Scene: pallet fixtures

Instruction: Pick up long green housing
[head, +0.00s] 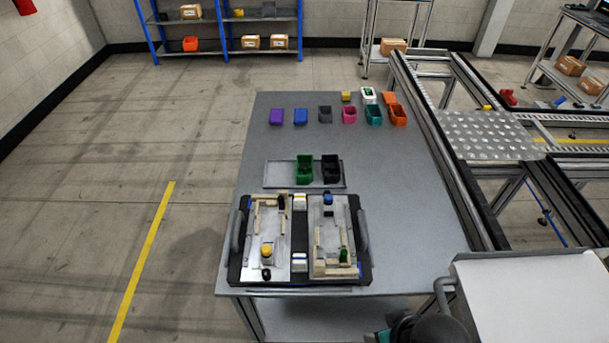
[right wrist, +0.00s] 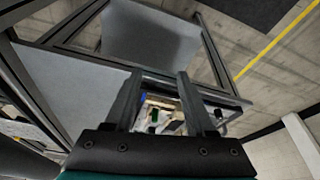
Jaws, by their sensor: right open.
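A small dark green part (head: 343,255) stands at the lower right of the right-hand metal plate on the black pallet fixture (head: 298,275); it looks like the green housing, but its length is hard to judge. A green part (right wrist: 153,116) also shows in the right wrist view, seen between my fingers and some way off. A green bin (head: 305,169) stands behind the fixture; its contents are too small to tell. My right gripper (right wrist: 159,76) is open and empty, apart from the fixture. My left gripper is in neither view.
A black bin (head: 331,169) shares the tray (head: 283,184) with the green bin. Several coloured bins line the table's (head: 265,140) back. The fixture has raised side handles (head: 362,231) and a yellow part (head: 266,250). A white-topped cart (head: 535,290) stands at right.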

